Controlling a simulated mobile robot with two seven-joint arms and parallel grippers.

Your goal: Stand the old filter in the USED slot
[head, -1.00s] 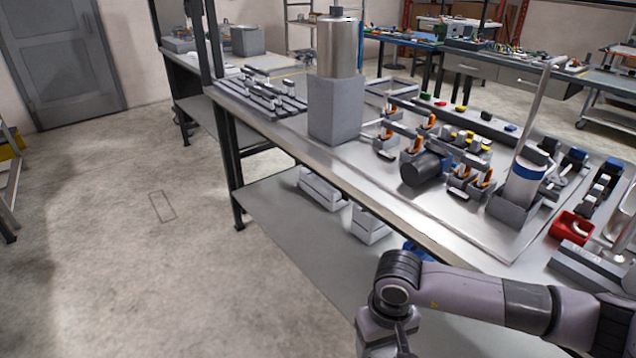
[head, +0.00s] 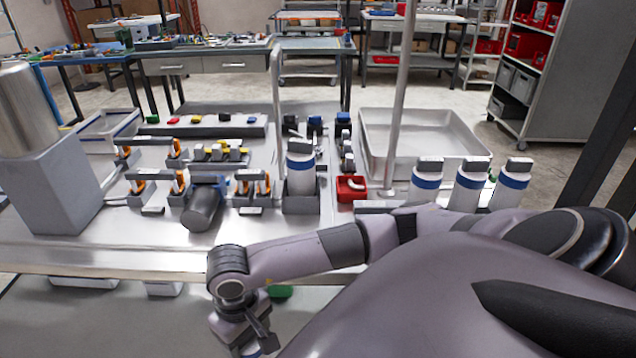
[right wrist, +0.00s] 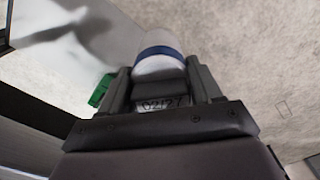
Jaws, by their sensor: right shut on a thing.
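My right gripper (head: 252,338) hangs in front of the bench's front edge, below the bench top, in the head view. In the right wrist view it is shut on a white filter (right wrist: 158,68) with a blue band and a label reading 02/27. In the head view the held filter is mostly hidden by the gripper. Another white, blue-banded filter (head: 301,165) stands upright in a grey holder (head: 300,204) on the bench. I cannot make out a USED marking on any slot. My left gripper is not in view.
Several more blue-banded filters (head: 468,186) stand at the right, partly behind my arm. A green thing (head: 280,291) lies below.

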